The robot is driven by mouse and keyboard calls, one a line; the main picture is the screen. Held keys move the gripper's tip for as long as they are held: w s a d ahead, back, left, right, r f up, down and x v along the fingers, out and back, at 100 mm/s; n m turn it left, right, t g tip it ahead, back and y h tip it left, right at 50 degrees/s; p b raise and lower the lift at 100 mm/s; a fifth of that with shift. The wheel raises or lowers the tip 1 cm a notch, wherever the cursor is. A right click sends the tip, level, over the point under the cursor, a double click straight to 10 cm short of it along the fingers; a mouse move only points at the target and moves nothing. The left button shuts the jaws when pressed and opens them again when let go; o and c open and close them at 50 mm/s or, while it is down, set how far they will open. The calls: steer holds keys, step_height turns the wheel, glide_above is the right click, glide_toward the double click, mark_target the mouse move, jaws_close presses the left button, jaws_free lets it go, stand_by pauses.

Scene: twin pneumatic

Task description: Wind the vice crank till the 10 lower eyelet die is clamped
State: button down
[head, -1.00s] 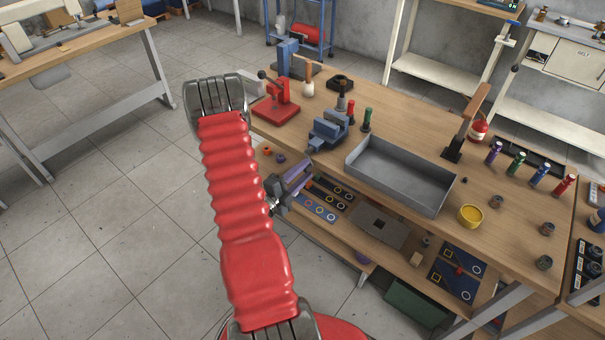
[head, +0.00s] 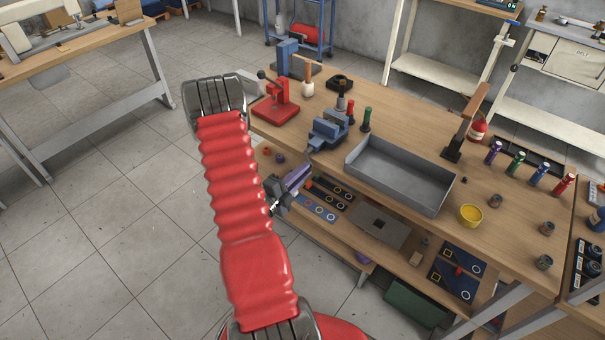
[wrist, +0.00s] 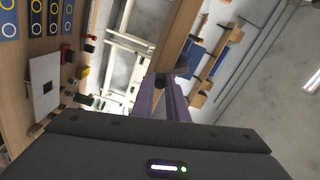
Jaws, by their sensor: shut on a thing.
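The blue vice (head: 328,132) stands at the near edge of the bench. A dark upright piece (head: 341,103) shows at the vice; it may be the lower eyelet die, but I cannot tell whether the jaws touch it. My gripper (head: 306,168), with purple fingers, reaches up to the bench edge just below the vice. In the wrist view my gripper (wrist: 172,78) is shut, with a dark rounded piece (wrist: 182,68) at its fingertips. This appears to be the end of the vice crank; the rest of the crank is hidden.
A grey tray (head: 400,175) lies right of the vice. The lower shelf (head: 340,230) holds boards with rings. Open floor lies to the left.

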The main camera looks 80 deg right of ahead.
steer(key=shift+d+f+m, duration=0.15)
steer(key=shift+d+m, duration=0.05)
steer(key=shift+m, duration=0.1)
steer(key=w+m, duration=0.1)
steer(key=m, duration=0.2)
steer(key=w+d+m, duration=0.1)
steer(key=m, duration=0.2)
steer(key=w+m, duration=0.1)
steer(key=m, duration=0.1)
steer(key=shift+d+f+m, duration=0.15)
steer(key=shift+f+m, duration=0.15)
steer(key=shift+m, duration=0.1)
steer(key=m, duration=0.1)
steer(key=w+m, duration=0.1)
steer(key=m, duration=0.1)
steer(key=shift+w+d+r+m, duration=0.15)
steer(key=shift+d+r+m, duration=0.05)
steer(key=shift+m, duration=0.1)
steer(key=m, duration=0.1)
steer(key=w+m, duration=0.1)
steer(key=m, duration=0.1)
steer(key=r+m, duration=0.1)
steer(key=shift+w+d+r, duration=0.1)
steer(key=shift+w+d, duration=0.1)
steer(key=shift+d, duration=0.1)
step_height(320, 180, up, 6)
steer(key=m, duration=1.6)
steer(key=shift+m, duration=0.4)
steer(key=shift+s, duration=0.1)
